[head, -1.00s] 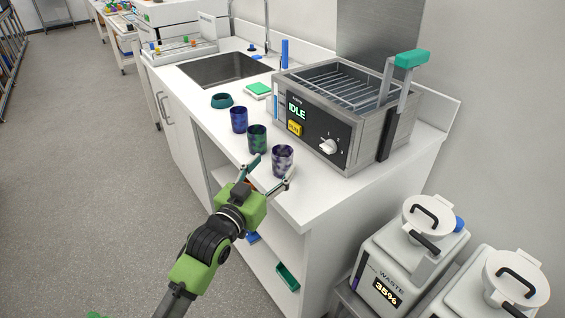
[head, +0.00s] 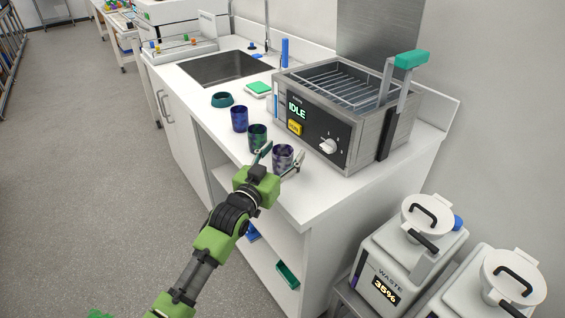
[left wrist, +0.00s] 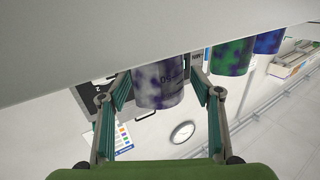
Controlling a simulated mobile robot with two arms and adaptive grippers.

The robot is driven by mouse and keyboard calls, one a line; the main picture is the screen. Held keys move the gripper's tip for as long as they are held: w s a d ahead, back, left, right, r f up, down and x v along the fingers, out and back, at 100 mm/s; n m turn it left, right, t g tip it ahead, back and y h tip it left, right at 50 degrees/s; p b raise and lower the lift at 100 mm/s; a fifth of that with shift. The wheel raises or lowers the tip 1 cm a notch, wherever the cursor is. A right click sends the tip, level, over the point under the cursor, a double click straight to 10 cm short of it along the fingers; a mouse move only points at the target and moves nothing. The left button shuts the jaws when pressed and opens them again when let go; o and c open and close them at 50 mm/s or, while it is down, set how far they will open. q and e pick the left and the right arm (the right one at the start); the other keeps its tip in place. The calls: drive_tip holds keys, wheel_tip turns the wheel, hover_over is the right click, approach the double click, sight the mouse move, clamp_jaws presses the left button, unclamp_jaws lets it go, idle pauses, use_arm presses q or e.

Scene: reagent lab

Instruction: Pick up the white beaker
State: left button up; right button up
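The white beaker (head: 284,152), mottled with dark purple, stands upright near the front edge of the white counter. It also shows in the left wrist view (left wrist: 158,86), between the two fingers. My left gripper (head: 281,158) is open, with one finger on each side of the beaker. In the left wrist view (left wrist: 162,100), gaps show between the fingers and the beaker. The gripper hides part of the beaker's lower side in the head view.
A green mottled beaker (head: 257,137) stands close to the left finger, with a blue one (head: 239,119) behind it. A steel bath marked IDLE (head: 335,115) stands to the right. Behind are a teal ring (head: 222,99) and a sink (head: 225,68). Waste containers (head: 385,275) stand lower right.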

use_arm(q)
drive_tip(key=c, duration=1)
drive_tip(key=shift+o, duration=0.2)
